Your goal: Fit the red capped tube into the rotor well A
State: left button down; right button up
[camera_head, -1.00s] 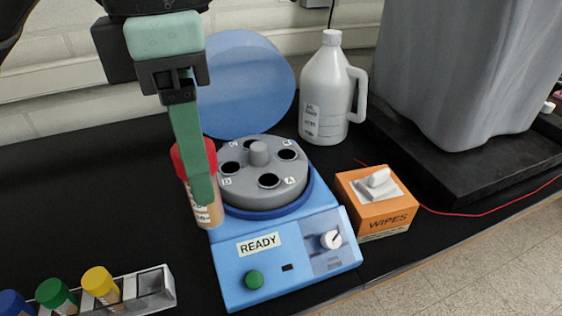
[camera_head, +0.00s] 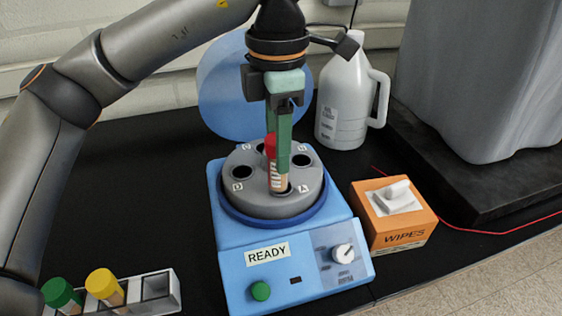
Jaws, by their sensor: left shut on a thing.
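The red capped tube (camera_head: 272,150) is upright in my left gripper (camera_head: 279,150). One green finger hides part of the tube. The tube's lower end is over the front well of the grey rotor (camera_head: 265,206), beside the label A (camera_head: 303,188). I cannot tell whether the tip is just above that well or slightly inside it. The rotor sits in the blue centrifuge (camera_head: 240,262), whose lid (camera_head: 222,95) stands open behind. My right gripper is out of view.
A rack (camera_head: 176,290) with green (camera_head: 60,292) and yellow (camera_head: 101,283) capped tubes stands at the lower left. A wipes box (camera_head: 400,228) is right of the centrifuge, and a white jug (camera_head: 340,105) stands behind. Bare black bench lies left of the centrifuge.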

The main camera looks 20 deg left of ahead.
pick_arm(q)
jog(key=shift+w+f, duration=0.35)
jog(key=shift+f, duration=0.1)
jog(key=f, duration=0.3)
jog(key=shift+w+f, duration=0.2)
jog(key=shift+f, duration=0.2)
jog(key=c, duration=0.7)
grip_release()
jog(key=shift+r, duration=0.1)
